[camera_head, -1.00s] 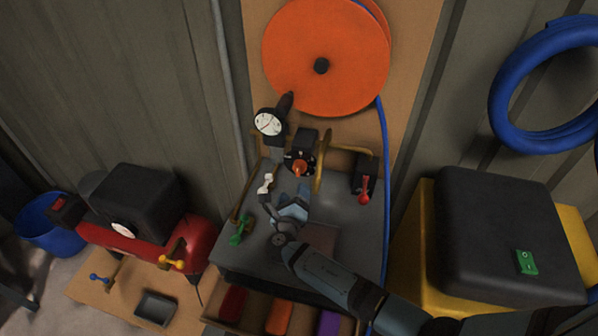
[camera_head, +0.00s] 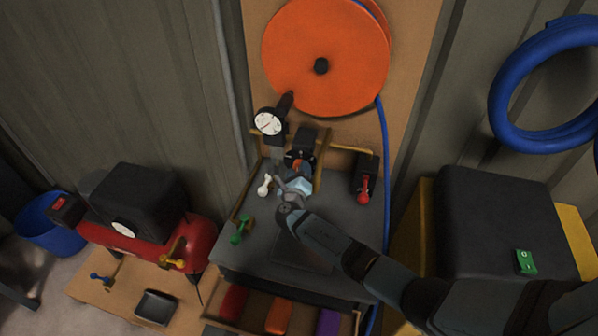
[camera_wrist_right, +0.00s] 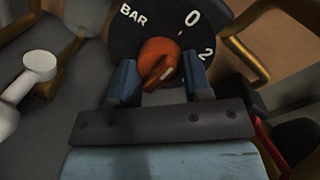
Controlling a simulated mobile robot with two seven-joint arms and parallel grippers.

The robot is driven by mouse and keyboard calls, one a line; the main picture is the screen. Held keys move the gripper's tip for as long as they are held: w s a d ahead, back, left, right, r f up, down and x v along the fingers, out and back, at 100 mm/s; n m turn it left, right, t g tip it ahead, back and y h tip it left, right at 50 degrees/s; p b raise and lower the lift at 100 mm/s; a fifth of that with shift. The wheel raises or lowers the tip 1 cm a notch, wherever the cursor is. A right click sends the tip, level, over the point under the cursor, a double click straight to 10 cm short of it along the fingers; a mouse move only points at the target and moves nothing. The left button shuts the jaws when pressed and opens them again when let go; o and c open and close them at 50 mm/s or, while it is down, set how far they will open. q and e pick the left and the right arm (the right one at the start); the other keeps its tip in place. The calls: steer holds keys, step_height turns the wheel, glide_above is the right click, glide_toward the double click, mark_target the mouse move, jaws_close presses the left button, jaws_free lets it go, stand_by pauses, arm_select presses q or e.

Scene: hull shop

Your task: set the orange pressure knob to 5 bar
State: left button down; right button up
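The orange pressure knob (camera_wrist_right: 158,58) sits on a black dial (camera_wrist_right: 220,22), where I read BAR, 0 and 2. A pale mark shows on the knob's lower right side; other numbers are hidden or out of view. In the head view the knob (camera_head: 303,168) is partly covered by my right gripper (camera_head: 299,177). In the right wrist view my right gripper's blue fingers (camera_wrist_right: 160,76) are apart, one on each side of the knob, with narrow gaps showing. A round white gauge (camera_head: 268,123) stands up to the left of the dial. My left gripper is not in view.
On the grey bench a white handle (camera_head: 265,185) and a green handle (camera_head: 240,231) stand left of my gripper. A red handle (camera_head: 364,190) is to the right. Brass pipes flank the dial. An orange reel (camera_head: 340,60) hangs above.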

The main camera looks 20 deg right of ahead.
steer(key=c, duration=0.4)
steer(key=shift+o, duration=0.2)
steer(key=m+b, duration=0.3)
steer(key=shift+f+m+h, duration=0.25)
steer(key=shift+m+h, duration=0.05)
steer(key=shift+m, duration=0.1)
steer(key=shift+r+m+b, duration=0.1)
steer(key=shift+m+b, duration=1.55)
steer(key=shift+m, duration=0.05)
steer(key=o, duration=0.9)
steer(key=shift+a, duration=0.15)
